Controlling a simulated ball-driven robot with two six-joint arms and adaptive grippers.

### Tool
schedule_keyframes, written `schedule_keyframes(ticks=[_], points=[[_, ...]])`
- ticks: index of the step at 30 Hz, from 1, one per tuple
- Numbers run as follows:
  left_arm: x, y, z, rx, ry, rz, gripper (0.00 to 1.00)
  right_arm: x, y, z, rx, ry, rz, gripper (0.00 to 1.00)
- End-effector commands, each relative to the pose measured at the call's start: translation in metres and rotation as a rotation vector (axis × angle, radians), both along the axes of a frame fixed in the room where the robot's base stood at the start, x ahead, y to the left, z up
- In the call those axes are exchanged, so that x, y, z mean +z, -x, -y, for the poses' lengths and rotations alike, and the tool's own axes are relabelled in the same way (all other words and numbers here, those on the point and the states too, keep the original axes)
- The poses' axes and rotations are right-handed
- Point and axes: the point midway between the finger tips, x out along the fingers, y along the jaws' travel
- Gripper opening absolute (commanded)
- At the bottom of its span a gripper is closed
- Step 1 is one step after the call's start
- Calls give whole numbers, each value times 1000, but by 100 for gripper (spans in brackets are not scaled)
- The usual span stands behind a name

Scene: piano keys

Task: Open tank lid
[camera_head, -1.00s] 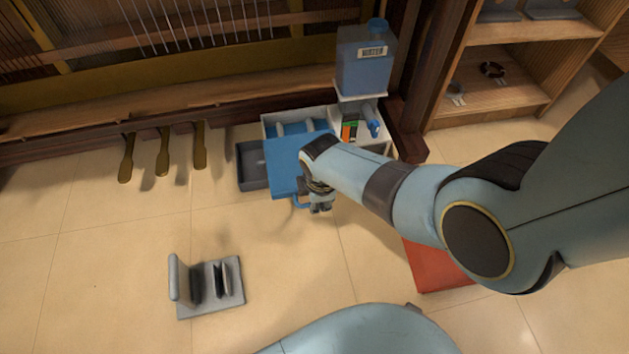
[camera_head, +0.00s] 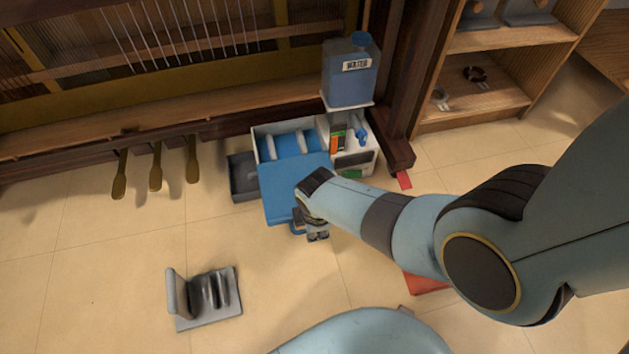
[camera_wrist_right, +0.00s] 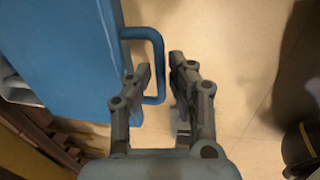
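The tank (camera_head: 257,143) is a white box by the piano's lower edge, with blue showing inside. Its flat blue lid (camera_head: 283,190) spreads from the tank's front side toward me and also shows at the left of the right wrist view (camera_wrist_right: 65,60). A blue loop handle (camera_wrist_right: 158,65) sticks out from the lid's edge. My right gripper (camera_wrist_right: 160,63) is open, its two fingers apart on either side of the handle's outer bar. In the head view my right gripper (camera_head: 316,233) is at the lid's near edge and partly hides the handle. My left gripper is not in view.
A blue water container (camera_head: 350,80) stands on a white stand (camera_head: 353,160) right of the tank. A dark tray (camera_head: 243,178) lies left of it. A grey holder (camera_head: 206,298) stands on the floor. Brass pedals (camera_head: 156,168) stick out at left.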

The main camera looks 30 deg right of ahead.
Motion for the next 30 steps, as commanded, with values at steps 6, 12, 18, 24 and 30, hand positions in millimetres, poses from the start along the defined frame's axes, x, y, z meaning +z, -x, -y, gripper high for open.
schedule_keyframes(ticks=[6,12,18,24,30], points=[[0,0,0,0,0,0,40,0,0,0,0,0,0,34],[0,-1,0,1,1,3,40,2,0,0,0,1,0,34],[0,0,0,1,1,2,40,18,3,-1,-1,0,2,34],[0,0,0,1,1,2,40,46,8,-3,-1,-1,3,34],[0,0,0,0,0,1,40,67,12,-4,-1,0,0,34]])
